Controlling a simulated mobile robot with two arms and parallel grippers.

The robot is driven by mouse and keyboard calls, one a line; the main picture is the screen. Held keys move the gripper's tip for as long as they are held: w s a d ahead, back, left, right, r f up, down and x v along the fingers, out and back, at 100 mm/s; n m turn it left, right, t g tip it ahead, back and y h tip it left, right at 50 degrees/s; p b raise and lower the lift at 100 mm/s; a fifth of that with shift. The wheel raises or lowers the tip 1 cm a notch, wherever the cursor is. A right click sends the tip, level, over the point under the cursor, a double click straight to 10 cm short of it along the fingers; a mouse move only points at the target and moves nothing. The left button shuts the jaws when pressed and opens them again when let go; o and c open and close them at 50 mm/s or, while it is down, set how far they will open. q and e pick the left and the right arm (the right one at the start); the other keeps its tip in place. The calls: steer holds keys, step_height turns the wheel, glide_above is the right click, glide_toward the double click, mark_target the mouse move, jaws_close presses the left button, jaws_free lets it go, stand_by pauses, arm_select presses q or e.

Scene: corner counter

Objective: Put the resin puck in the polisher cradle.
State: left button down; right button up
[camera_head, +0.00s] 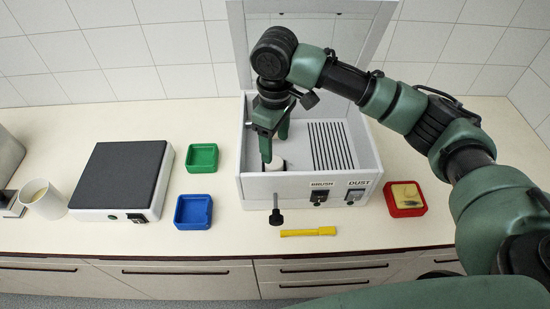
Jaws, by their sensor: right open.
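The polisher is a light grey open-topped box (352,182) labelled BRUSH and DUST, with a slotted grille on its floor. Inside its left part, a small round white piece (276,164) sits low near the front wall; I cannot tell whether it is the resin puck, the cradle or both. My right gripper (273,152) reaches down into the box, open, with its fingers at this white piece. Whether they touch it is unclear, and the fingers and front wall hide part of it. My left gripper is out of view.
A red tray (392,211) with a yellowish block (406,194) is right of the box. Green (202,157) and blue (178,224) trays, a dark-topped device (122,172) and a white cup (44,200) are left. A black knob (276,217) and yellow tool (308,232) are in front.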

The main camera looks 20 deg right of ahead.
steer(key=shift+r+b, duration=0.35)
steer(key=shift+r, duration=1.75)
